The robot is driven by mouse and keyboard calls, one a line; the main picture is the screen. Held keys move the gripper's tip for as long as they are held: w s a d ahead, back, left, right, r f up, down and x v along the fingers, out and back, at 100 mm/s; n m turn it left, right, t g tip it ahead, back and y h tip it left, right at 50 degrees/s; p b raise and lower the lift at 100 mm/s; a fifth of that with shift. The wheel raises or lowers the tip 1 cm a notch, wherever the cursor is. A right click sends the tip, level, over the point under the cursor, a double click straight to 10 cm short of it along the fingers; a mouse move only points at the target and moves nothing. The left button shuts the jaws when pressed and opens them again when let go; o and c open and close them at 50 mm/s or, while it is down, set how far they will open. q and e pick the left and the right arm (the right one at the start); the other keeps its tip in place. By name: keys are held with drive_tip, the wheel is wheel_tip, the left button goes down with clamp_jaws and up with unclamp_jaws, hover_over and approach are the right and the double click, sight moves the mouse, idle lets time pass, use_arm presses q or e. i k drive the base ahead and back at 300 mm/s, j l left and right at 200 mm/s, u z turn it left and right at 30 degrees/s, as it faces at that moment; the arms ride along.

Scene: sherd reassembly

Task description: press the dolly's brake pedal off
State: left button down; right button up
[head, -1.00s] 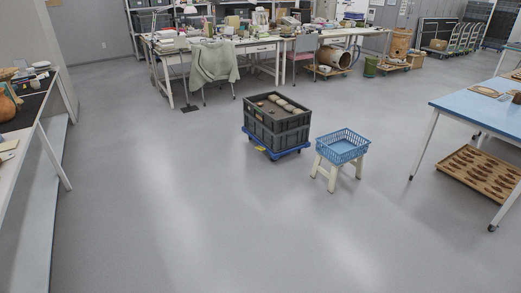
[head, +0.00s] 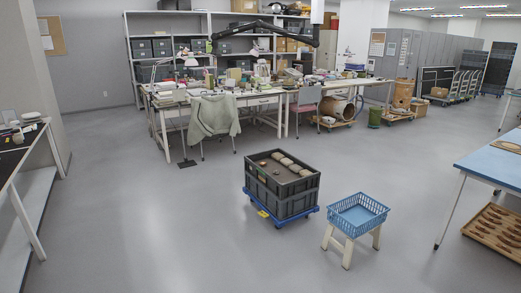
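A low blue dolly (head: 286,217) stands on the open floor near the middle of the head view. It bears dark grey stacked crates (head: 284,197), with several rounded pale pieces along the top. A small yellow part (head: 263,213) shows at the dolly's front left corner, low near the floor. It may be the brake pedal, but it is too small to tell its position. Neither of my grippers is in view.
A blue basket (head: 357,214) on a white stool (head: 348,245) stands right of the dolly. A blue-topped table (head: 492,165) with a tray (head: 497,229) beneath is at right. A white bench (head: 22,158) is at left. Cluttered desks (head: 255,98) stand behind. The floor in front and left is clear.

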sight(264, 214)
drive_tip(key=i+u, duration=0.15)
drive_tip(key=i, duration=2.1)
drive_tip(key=i+z, duration=0.2)
drive_tip(key=i, duration=0.25)
drive_tip(key=i+j+z, duration=0.15)
drive_tip(key=i, duration=0.3)
drive_tip(key=i+j+z, duration=0.2)
drive_tip(key=i, duration=0.25)
drive_tip(key=i+j+z, duration=0.2)
drive_tip(key=i, duration=0.2)
